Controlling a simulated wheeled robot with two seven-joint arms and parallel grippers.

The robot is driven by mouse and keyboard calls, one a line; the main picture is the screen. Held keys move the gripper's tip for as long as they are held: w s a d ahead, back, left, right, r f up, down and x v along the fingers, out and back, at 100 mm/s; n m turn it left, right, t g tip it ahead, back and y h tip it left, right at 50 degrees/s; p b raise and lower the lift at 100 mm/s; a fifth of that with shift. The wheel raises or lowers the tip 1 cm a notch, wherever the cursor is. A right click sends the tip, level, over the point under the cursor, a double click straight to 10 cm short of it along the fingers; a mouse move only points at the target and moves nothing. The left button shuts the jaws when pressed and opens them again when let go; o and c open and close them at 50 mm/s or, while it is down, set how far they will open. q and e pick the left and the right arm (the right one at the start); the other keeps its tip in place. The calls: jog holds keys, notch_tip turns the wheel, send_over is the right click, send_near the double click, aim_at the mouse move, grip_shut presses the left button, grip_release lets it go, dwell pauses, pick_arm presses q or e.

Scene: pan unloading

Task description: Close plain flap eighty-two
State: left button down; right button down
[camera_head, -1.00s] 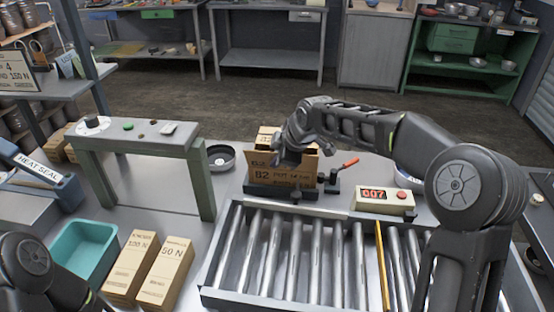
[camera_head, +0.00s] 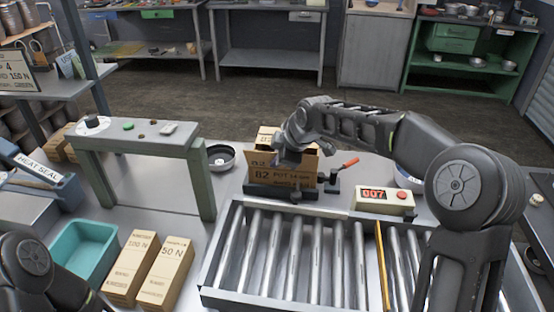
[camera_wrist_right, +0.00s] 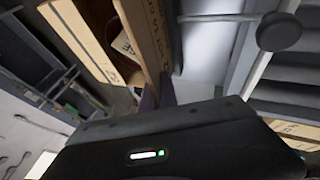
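The cardboard box marked 82 (camera_head: 275,179) stands upright in a dark holder behind the roller conveyor. Raised board with print shows at its upper left (camera_head: 258,161), and more board stands at its back. My right gripper (camera_head: 289,164) is over the box's top, pointing down, and hides much of the opening. In the right wrist view, its narrow fingers (camera_wrist_right: 158,90) sit close together beside a tan cardboard panel (camera_wrist_right: 153,30). Whether they touch it is unclear. A red and white printed item shows between the panels. My left arm enters at lower left; its gripper is out of frame.
A red-handled clamp (camera_head: 347,164) and a counter reading 007 (camera_head: 385,199) stand right of the box. The roller conveyor (camera_head: 300,260) lies in front. A grey gantry (camera_head: 140,143), a round pan (camera_head: 221,157), a teal bin (camera_head: 84,250) and tan cartons (camera_head: 163,272) are left.

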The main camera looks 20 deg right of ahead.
jog(key=shift+r+p, duration=0.3)
jog(key=shift+p, duration=0.25)
jog(key=g+p, duration=0.1)
jog(key=p, duration=0.1)
jog(key=w+g+p, duration=0.1)
jog(key=p, duration=0.1)
jog(key=shift+d+r+m+y, duration=0.2)
jog(key=shift+r+m+y, duration=0.05)
jog(key=shift+m+y, duration=0.05)
jog(key=shift+w+d+f+g+y, duration=0.2)
jog(key=shift+w+g+y, duration=0.15)
jog(key=shift+g, duration=0.25)
jog(key=shift+w+d+m+g+y, duration=0.1)
jog(key=shift+w+m+g+y, duration=0.25)
jog(key=shift+g, duration=0.55)
jog(key=c, duration=2.1)
grip_release()
jog(key=o, duration=0.5)
jog(key=shift+c, duration=0.2)
